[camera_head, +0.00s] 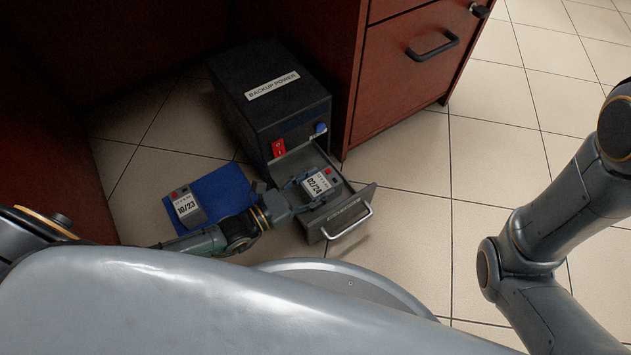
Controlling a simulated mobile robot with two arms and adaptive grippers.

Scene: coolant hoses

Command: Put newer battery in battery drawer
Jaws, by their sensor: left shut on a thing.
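A grey battery labelled 02/24 (319,184) is at the open battery drawer (350,208) of the black backup power box (268,92). My left gripper (302,190) reaches in from the left and is shut on this battery. The battery appears to be inside or just over the drawer; its underside is hidden, so I cannot tell whether it rests on the drawer floor. Another grey battery labelled 10/23 (184,206) lies on a blue mat (226,185) to the left. My right gripper is not in view; only part of my right arm shows at the right.
The drawer's front handle (347,222) faces the lower right. A red switch (278,148) and a blue knob (320,128) are on the box front. A reddish wooden desk with drawers (400,80) stands close behind to the right. Tiled floor (415,180) is clear right of the drawer.

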